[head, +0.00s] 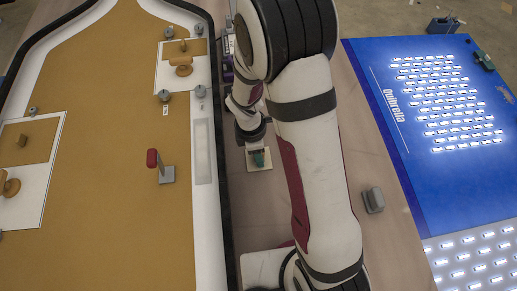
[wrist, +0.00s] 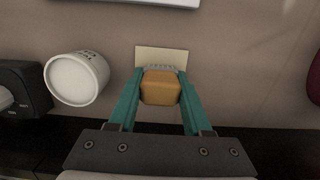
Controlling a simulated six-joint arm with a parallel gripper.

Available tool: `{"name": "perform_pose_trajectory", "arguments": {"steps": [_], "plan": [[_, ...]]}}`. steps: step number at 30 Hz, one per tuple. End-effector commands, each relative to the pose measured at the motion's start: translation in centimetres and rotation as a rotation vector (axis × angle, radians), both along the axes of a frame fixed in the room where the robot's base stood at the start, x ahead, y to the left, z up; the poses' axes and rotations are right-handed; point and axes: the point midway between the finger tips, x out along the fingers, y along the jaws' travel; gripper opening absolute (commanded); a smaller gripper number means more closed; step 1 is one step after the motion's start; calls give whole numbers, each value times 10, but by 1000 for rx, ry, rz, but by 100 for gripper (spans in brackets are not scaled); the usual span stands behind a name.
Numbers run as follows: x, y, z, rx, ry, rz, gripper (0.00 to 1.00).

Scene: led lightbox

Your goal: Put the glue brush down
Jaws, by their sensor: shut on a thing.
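The glue brush (wrist: 160,90) has a tan block-like handle, with a pale bristle edge at its far end in the wrist view. My gripper (wrist: 161,73) is shut on it, with a teal finger on each side. A cream rectangular pad (wrist: 162,54) lies on the table just beyond and under the brush; I cannot tell whether the bristles touch it. In the head view my gripper (head: 258,158) points down over the same pad (head: 258,167), and the brush is hidden there.
A white cup (wrist: 78,78) stands left of the brush, with a dark object (wrist: 22,90) beyond it. A brown board with a white border (head: 110,130) fills the left. A grey block (head: 373,200) and a lit blue panel (head: 405,175) are at right. Table right of the pad is clear.

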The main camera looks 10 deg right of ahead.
Motion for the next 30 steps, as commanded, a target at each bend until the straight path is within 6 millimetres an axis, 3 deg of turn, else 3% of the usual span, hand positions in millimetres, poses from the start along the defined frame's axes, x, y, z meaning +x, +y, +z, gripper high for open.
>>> {"name": "perform_pose_trajectory", "arguments": {"steps": [5, 6, 10, 20, 23, 30], "plan": [[0, 0, -3, -1, 2, 0, 0], [0, 0, -3, -1, 1, -1, 55], [0, 0, -3, 0, 1, -1, 78], [0, 0, 1, 0, -1, 0, 79], [1, 1, 14, 0, -4, -1, 79], [1, 9, 73, 1, -6, 1, 79]]}}
